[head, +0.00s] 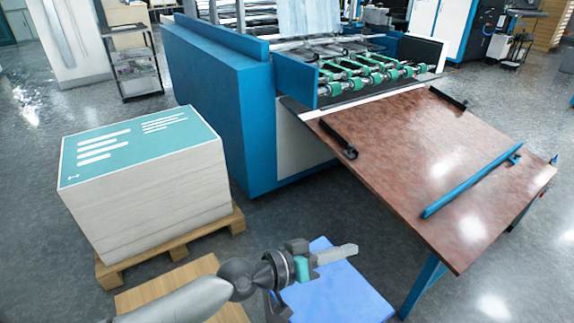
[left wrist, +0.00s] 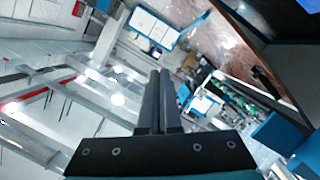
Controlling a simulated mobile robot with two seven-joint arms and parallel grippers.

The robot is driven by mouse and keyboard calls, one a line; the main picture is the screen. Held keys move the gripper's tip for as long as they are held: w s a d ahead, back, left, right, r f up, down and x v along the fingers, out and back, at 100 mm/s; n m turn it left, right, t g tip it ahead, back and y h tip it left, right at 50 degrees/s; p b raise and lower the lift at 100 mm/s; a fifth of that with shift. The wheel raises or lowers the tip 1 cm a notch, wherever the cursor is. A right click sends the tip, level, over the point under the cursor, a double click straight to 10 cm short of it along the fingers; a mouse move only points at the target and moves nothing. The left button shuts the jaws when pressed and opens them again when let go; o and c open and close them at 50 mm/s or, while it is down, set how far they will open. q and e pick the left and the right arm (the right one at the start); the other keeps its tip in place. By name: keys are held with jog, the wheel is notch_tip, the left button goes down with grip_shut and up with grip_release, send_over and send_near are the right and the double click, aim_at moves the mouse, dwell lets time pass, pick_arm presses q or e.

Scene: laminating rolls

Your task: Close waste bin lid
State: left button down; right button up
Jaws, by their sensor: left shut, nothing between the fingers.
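A flat blue panel (head: 345,292), apparently the waste bin's lid, shows at the bottom of the head view, cut off by the lower edge. It looks flat from above. The bin's body is hidden, and I cannot tell whether the lid is fully closed. My left gripper (head: 349,253) is over the panel's upper part in the head view, its fingers pointing right. I cannot tell whether it touches the panel. In the left wrist view its two fingers (left wrist: 158,105) are together with nothing between them. My right gripper is in neither view.
A stack of paper with a teal top sheet (head: 140,140) stands on a wooden pallet (head: 172,248) at left. The blue laminating machine (head: 215,100) is behind. A brown delivery table (head: 430,160) slopes down at right. Grey floor (head: 310,205) is clear between them.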

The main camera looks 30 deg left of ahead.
pick_arm(q)
jog(key=s+d+f+m+b, duration=0.1)
jog(key=s+d+f+m, duration=0.1)
jog(key=f, duration=0.4)
jog(key=s+d+f+m+y+b, duration=0.1)
jog(key=s+d+f+m+b, duration=0.1)
jog(key=d+f, duration=0.3)
jog(key=s+d+f+m+t+y+b, duration=0.1)
jog(key=s+d+f, duration=0.1)
jog(key=f, duration=0.5)
jog(key=shift+s+d+f+m, duration=0.1)
jog(key=shift+d+f+m, duration=0.1)
jog(key=shift+d+m, duration=0.35)
notch_tip(320, 180, down, 7)
jog(key=d+m+y+b, duration=0.1)
jog(key=b, duration=0.3)
jog(key=shift+s+m, duration=0.3)
jog(key=shift+m, duration=0.05)
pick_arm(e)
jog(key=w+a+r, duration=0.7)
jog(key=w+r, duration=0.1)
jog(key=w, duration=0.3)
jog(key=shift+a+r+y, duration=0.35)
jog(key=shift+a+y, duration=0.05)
